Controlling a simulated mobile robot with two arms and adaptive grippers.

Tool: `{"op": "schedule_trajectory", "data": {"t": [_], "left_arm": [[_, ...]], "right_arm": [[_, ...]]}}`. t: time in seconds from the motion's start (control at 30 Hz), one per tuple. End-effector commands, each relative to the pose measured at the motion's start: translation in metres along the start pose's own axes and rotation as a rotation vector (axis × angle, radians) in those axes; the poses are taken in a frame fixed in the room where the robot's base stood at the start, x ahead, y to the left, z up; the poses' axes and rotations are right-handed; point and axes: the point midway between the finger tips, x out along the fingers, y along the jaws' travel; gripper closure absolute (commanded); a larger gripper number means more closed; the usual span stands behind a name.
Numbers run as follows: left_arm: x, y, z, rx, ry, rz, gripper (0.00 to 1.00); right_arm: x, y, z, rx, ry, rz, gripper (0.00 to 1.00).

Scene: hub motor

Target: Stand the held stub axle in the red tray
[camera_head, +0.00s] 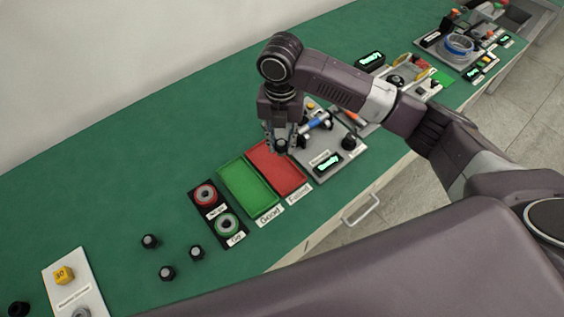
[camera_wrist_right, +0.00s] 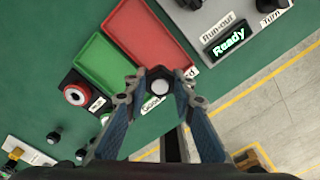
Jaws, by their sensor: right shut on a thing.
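My right gripper (camera_head: 281,142) is above the far part of the red tray (camera_head: 291,180) in the head view. In the right wrist view the gripper (camera_wrist_right: 160,84) is shut on a dark stub axle (camera_wrist_right: 160,76), seen end-on with a pale round centre. The axle (camera_head: 281,147) shows small and dark below the fingers in the head view. The red tray (camera_wrist_right: 150,30) looks empty where it shows; the arm and gripper hide part of its far end. I cannot tell the gap between axle and tray. My left gripper is not in view.
An empty green tray (camera_head: 246,188) adjoins the red one on the left. A run-out station (camera_head: 327,163) reading "Ready" stands to the right. Red and green ringed buttons (camera_head: 205,194) lie left of the trays. Several dark stub axles (camera_head: 167,272) stand on the green bench.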

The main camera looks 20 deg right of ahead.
Motion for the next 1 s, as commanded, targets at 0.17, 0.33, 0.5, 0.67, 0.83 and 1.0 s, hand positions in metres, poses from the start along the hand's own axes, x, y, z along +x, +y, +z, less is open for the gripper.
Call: {"op": "schedule_trajectory", "data": {"t": [0.17,0.33,0.5,0.67,0.83,1.0], "left_arm": [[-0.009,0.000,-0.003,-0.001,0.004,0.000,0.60],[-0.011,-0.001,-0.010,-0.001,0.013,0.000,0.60],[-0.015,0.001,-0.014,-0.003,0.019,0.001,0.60],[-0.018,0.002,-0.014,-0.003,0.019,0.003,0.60],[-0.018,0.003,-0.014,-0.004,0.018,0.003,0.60],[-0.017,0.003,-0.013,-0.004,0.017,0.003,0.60]], "right_arm": [[0.041,0.000,-0.001,0.002,0.003,-0.001,1.00],[0.061,0.001,0.000,0.001,0.000,0.001,1.00],[0.080,0.000,-0.001,0.002,0.001,-0.001,1.00],[0.102,0.001,0.000,0.002,0.000,0.001,1.00],[0.107,0.001,0.000,0.001,-0.002,0.002,1.00],[0.107,0.001,0.000,0.001,-0.002,0.002,1.00]]}}
